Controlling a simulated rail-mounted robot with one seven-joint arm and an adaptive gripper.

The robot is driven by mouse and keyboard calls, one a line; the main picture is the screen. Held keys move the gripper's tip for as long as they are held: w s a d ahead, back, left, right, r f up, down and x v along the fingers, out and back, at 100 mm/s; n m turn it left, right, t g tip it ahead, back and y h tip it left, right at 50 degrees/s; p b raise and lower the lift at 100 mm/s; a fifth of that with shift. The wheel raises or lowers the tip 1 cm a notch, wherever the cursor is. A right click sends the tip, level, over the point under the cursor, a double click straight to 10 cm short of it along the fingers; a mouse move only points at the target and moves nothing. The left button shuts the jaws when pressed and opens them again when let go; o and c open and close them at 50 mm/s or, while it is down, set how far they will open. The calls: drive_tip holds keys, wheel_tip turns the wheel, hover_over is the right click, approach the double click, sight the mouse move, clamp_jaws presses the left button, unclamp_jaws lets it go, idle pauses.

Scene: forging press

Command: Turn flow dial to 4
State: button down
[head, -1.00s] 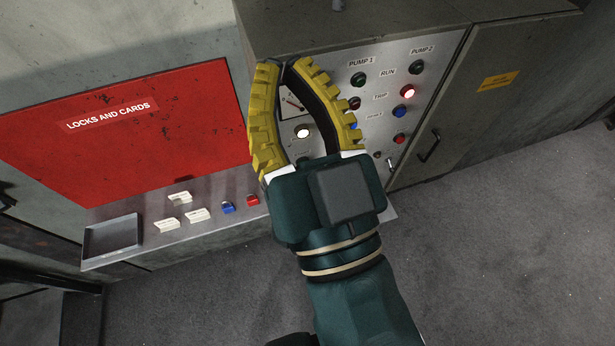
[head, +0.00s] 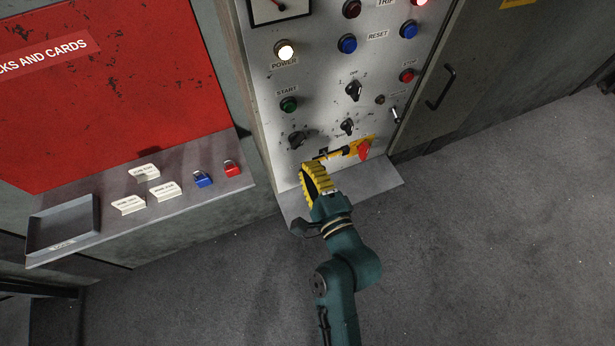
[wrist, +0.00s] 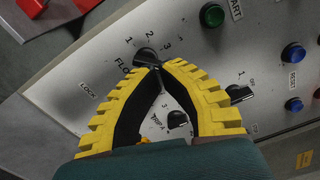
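The flow dial (wrist: 147,57) is a black knob on the grey panel, with part of its label and the numbers 1, 2 and 3 visible in the wrist view. In the head view the dial (head: 297,139) sits at the panel's lower left. My gripper (head: 307,166) is just below it in that view. In the wrist view my gripper (wrist: 159,66) has its yellow fingertips together, right at the dial's lower edge. Nothing is clearly held between them. Whether the tips touch the knob, and which number it points to, I cannot tell.
Close by are a second small knob (head: 347,127), a selector (head: 354,90), the green start button (head: 288,104) and a yellow-and-red switch handle (head: 363,150). A shelf at left holds a tray (head: 62,225), cards and padlocks (head: 232,169). Open floor lies at right.

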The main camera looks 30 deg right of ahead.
drive_tip(key=w, duration=0.9)
drive_tip(key=shift+d+r+b, duration=0.15)
drive_tip(key=shift+r+b, duration=0.1)
drive_tip(key=shift+b, duration=0.1)
drive_tip(key=shift+d+f+b, duration=0.55)
drive_tip(key=shift+f+b, duration=0.05)
idle(1.7)
drive_tip(key=shift+s, duration=0.1)
drive_tip(key=shift+s+a+r+p, duration=0.15)
drive_tip(key=shift+a+r+p, duration=0.25)
drive_tip(key=shift+p, duration=0.55)
drive_tip(key=p, duration=0.1)
approach(289, 128)
drive_tip(key=shift+s+r, duration=0.1)
drive_tip(key=shift+s, duration=1)
